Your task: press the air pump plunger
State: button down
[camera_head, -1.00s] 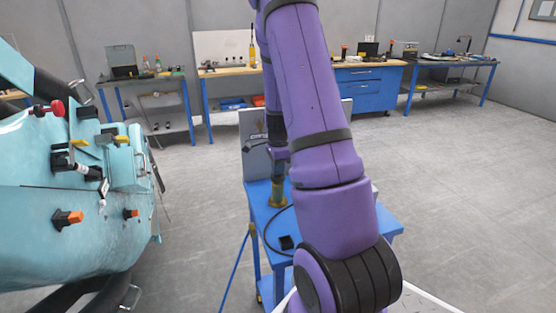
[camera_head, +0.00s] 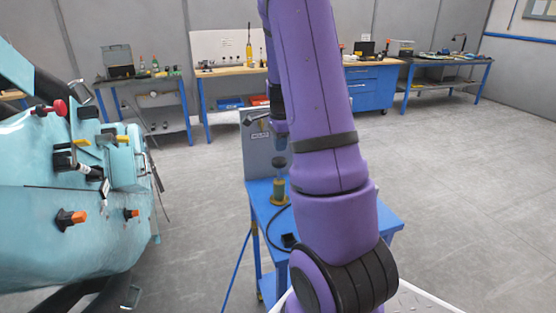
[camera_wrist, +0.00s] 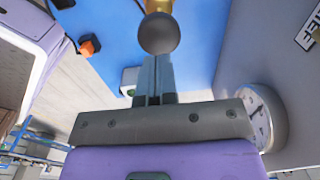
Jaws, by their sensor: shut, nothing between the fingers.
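The air pump's brass cylinder (camera_head: 279,192) stands upright on a blue table (camera_head: 345,205) in the head view. In the wrist view, its dark round plunger knob (camera_wrist: 159,33) shows at the top centre, with brass (camera_wrist: 158,6) behind it. My gripper (camera_wrist: 157,62) is shut and empty, its fingertips pointing at the knob. I cannot tell whether the tips touch the knob or stand just apart from it.
A grey upright panel (camera_head: 256,150) stands close behind the pump. A round gauge (camera_wrist: 262,118) is on it in the wrist view. A dark hose (camera_head: 268,228) lies on the table. A teal coaster car (camera_head: 60,240) is at the left. Open floor (camera_head: 460,170) lies at the right.

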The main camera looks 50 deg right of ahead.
aim_at(279, 159)
jog(key=shift+r, duration=2.8)
jog(key=shift+w+a, duration=0.1)
jog(key=shift+a, duration=0.05)
